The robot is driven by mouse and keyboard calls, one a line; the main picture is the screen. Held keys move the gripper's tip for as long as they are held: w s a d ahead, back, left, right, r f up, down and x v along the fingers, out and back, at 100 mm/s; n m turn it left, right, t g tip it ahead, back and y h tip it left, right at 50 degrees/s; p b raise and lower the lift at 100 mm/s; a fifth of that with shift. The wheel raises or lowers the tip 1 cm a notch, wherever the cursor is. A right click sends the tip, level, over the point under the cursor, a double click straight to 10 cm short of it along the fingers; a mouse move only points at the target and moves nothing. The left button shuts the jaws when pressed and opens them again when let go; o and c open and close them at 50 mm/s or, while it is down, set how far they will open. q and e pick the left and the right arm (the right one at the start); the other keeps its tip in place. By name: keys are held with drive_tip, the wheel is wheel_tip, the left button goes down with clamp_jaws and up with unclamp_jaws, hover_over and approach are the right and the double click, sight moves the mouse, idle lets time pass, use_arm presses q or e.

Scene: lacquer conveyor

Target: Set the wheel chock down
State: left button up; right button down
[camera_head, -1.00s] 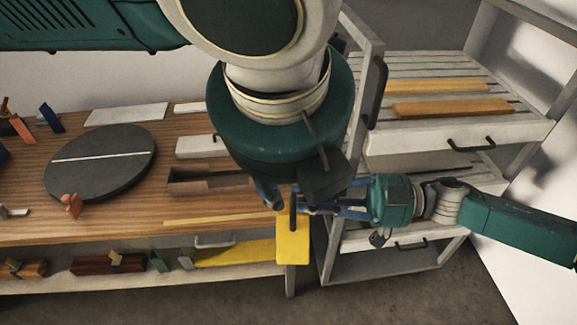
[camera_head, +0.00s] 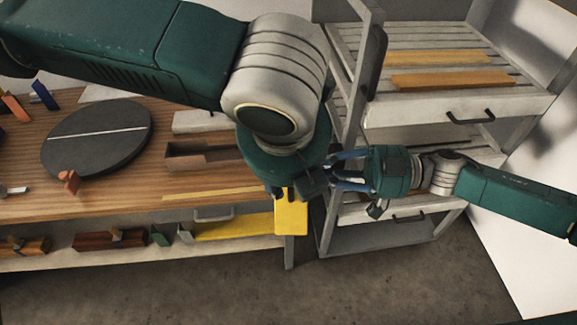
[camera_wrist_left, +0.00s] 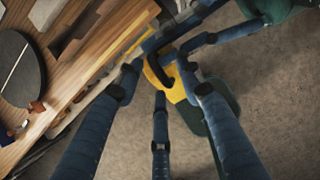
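The wheel chock (camera_head: 291,217) is a yellow block with a black loop handle. It hangs in front of the table's right corner, over the floor. My left gripper (camera_head: 284,190) is just above the chock. In the left wrist view, its blue fingers (camera_wrist_left: 163,88) are spread open, with the yellow chock (camera_wrist_left: 178,92) and black handle beyond the tips and my right gripper's fingers crossing there.
The wooden table (camera_head: 110,195) at left carries a dark round disc (camera_head: 97,137) and a brown open tray (camera_head: 205,157). A low shelf below holds several blocks and a yellow area (camera_head: 232,228). A grey slatted rack (camera_head: 425,108) stands at right. Bare floor (camera_head: 190,290) lies in front.

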drive_tip(key=shift+r, duration=0.1)
use_arm(q)
clamp_jaws()
use_arm(e)
drive_tip(key=c, duration=1.7)
unclamp_jaws()
drive_tip(key=shift+o, duration=0.4)
